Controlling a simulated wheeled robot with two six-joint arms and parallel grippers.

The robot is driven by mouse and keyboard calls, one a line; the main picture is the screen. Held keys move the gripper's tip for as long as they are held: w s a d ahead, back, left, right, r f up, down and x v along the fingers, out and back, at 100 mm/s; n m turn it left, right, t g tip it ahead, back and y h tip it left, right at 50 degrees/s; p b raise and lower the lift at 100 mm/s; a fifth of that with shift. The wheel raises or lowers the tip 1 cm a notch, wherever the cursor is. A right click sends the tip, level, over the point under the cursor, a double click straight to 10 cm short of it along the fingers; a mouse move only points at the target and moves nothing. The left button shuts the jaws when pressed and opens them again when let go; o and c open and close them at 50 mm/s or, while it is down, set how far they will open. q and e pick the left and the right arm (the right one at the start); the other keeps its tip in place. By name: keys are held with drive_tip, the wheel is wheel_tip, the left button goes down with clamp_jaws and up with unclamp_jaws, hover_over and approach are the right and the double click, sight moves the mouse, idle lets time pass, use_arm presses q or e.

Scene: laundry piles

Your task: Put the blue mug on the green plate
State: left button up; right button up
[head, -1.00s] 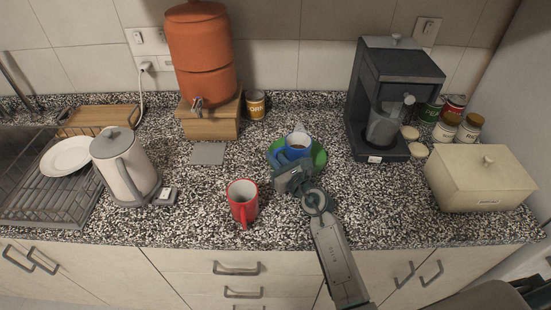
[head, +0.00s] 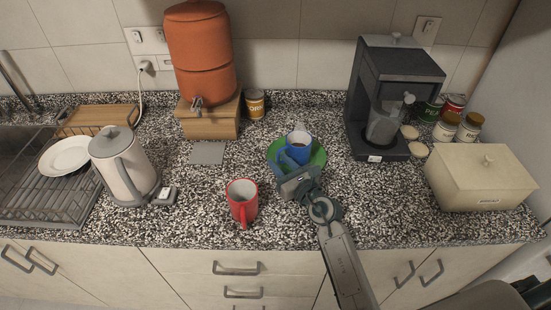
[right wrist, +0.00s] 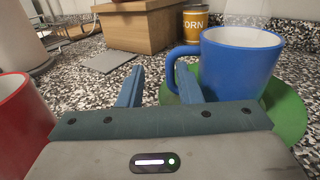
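The blue mug (head: 298,145) stands upright on the green plate (head: 318,160), with its handle toward the front left. In the right wrist view the mug (right wrist: 240,65) and part of the plate (right wrist: 288,112) show at the right. My right gripper (head: 290,177) is just in front of the plate. In the right wrist view its two fingers (right wrist: 158,88) are apart with nothing held between them. The right finger overlaps the mug's handle in that view, so I cannot tell whether they touch. My left gripper is not in view.
A red mug (head: 242,200) stands left of my right gripper. A kettle (head: 125,168) and a dish rack (head: 50,205) are farther left. A coffee machine (head: 390,90) and a cream box (head: 480,180) are at the right. Counter right of the plate is clear.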

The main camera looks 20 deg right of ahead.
drive_tip(key=b+v, duration=0.1)
drive_tip(key=v, duration=0.8)
drive_tip(key=shift+r, duration=0.1)
